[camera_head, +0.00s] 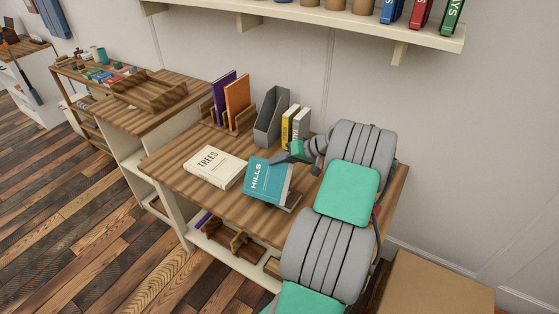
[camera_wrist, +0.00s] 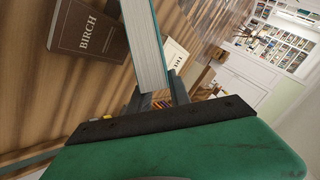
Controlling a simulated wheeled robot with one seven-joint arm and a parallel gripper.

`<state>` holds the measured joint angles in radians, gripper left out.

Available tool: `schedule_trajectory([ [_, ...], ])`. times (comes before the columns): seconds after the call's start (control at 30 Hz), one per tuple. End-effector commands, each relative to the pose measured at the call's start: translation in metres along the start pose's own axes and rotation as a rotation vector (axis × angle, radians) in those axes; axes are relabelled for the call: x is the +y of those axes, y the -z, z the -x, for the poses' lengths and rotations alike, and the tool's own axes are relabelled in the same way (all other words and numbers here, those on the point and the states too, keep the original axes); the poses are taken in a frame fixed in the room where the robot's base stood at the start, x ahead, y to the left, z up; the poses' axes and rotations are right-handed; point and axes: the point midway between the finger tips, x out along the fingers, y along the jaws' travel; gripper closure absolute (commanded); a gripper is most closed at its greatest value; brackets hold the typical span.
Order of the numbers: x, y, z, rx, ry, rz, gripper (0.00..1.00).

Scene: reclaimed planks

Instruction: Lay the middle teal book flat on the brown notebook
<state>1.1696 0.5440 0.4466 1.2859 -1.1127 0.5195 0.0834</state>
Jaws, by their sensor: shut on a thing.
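The teal book (camera_head: 265,181), marked HILLS, is held tilted over the front of the wooden desk. My gripper (camera_head: 285,158) is shut on its upper edge. In the wrist view the teal book (camera_wrist: 146,48) shows its page edges between my gripper's fingers (camera_wrist: 155,97). The brown notebook (camera_wrist: 88,32), marked BIRCH, lies flat on the desk, to the left of the held book in that view. In the head view only a brown edge of the notebook (camera_head: 292,202) shows, at the teal book's lower right. The teal book hides the rest.
A cream book (camera_head: 213,167), marked TREES, lies flat left of the teal book. Behind stand purple and orange books (camera_head: 237,95) in a wooden rack, a grey file holder (camera_head: 271,117), and yellow and white books (camera_head: 295,124). A wall shelf (camera_head: 320,18) hangs above.

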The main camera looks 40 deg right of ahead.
Motion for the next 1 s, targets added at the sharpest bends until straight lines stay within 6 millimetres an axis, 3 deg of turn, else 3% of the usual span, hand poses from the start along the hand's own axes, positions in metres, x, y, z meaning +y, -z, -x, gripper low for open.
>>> schedule_trajectory([
  [0.17,-0.001,0.001,0.001,0.001,0.000,0.001,1.00],
  [0.2,-0.001,0.001,0.001,0.001,0.000,0.001,0.73],
  [0.47,-0.001,0.001,0.001,0.001,0.000,0.000,0.52],
  [0.73,0.000,0.000,0.001,-0.001,0.000,-0.002,0.51],
  [1.0,-0.001,0.001,0.016,0.001,0.000,-0.001,0.51],
])
